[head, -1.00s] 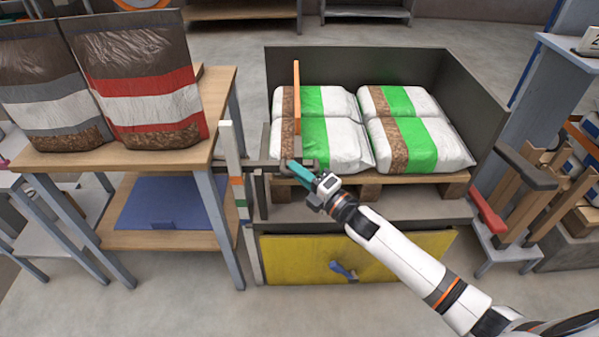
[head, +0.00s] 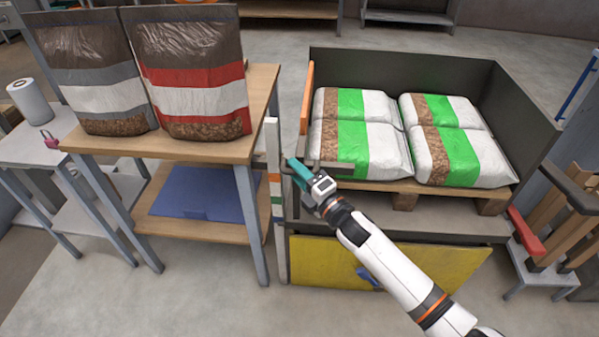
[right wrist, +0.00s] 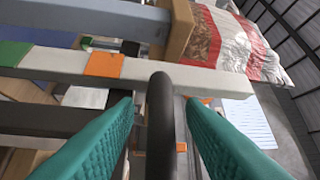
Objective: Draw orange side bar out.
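The orange side bar (head: 307,97) stands upright at the left edge of the dark bagger bin (head: 400,65) in the head view. My right gripper (head: 297,170) is low in front of it, at the bin's front left corner. In the right wrist view its teal fingers (right wrist: 160,110) lie on either side of a dark rounded handle (right wrist: 161,130). A gap shows between the handle and each finger, so the gripper looks open around it. The join between handle and orange bar is hidden. My left gripper is not in view.
A white post with orange and green bands (head: 273,150) stands close left of my gripper. A wooden table (head: 262,95) with large pellet bags (head: 190,75) is beyond it. Green-striped bags (head: 450,140) fill the bin. A yellow panel (head: 430,268) is below.

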